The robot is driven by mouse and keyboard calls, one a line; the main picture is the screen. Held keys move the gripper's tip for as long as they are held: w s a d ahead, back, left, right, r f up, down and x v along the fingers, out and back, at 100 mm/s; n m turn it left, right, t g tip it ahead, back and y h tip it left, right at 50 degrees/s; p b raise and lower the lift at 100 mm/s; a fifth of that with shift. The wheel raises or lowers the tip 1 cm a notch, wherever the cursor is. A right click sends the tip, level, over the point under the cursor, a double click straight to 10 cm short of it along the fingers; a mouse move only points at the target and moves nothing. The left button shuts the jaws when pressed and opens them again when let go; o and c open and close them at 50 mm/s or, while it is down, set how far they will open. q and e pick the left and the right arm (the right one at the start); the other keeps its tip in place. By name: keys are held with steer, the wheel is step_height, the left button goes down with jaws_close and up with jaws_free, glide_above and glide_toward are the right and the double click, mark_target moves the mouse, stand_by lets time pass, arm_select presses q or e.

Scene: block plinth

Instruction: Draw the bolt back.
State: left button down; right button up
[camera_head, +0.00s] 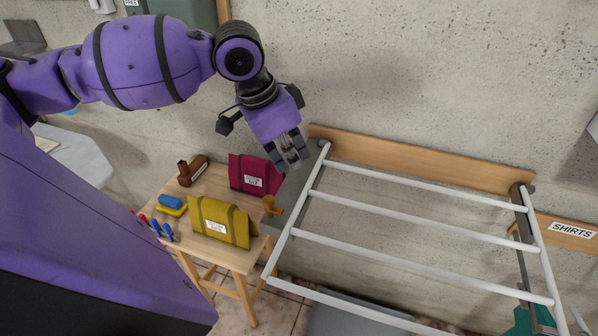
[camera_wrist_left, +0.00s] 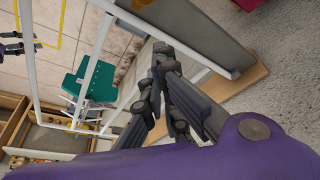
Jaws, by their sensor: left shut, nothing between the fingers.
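I cannot make out a bolt for certain in either view. A white fold-out rack (camera_head: 400,222) with several bars stands out from a wooden wall board (camera_head: 430,162), and a small grey fitting (camera_head: 324,146) shows at its upper left corner. My left gripper (camera_head: 292,160) is shut and empty, in front of the wall just left of that corner. In the left wrist view my gripper's dark fingers (camera_wrist_left: 163,75) come together with nothing between them, in front of a white rail (camera_wrist_left: 95,75) and a wooden board (camera_wrist_left: 238,85).
A small wooden table (camera_head: 235,255) stands below my left arm. It holds a crimson bag (camera_head: 250,173), a yellow bag (camera_head: 220,222), a brown object (camera_head: 193,170) and a blue-and-yellow item (camera_head: 172,204). A SHIRTS board (camera_head: 572,231) is at right. A green object (camera_wrist_left: 92,80) shows beyond the rail.

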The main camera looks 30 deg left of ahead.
arm_select(q)
steer(key=v, duration=0.3)
steer(key=shift+w, duration=0.1)
stand_by(0.6)
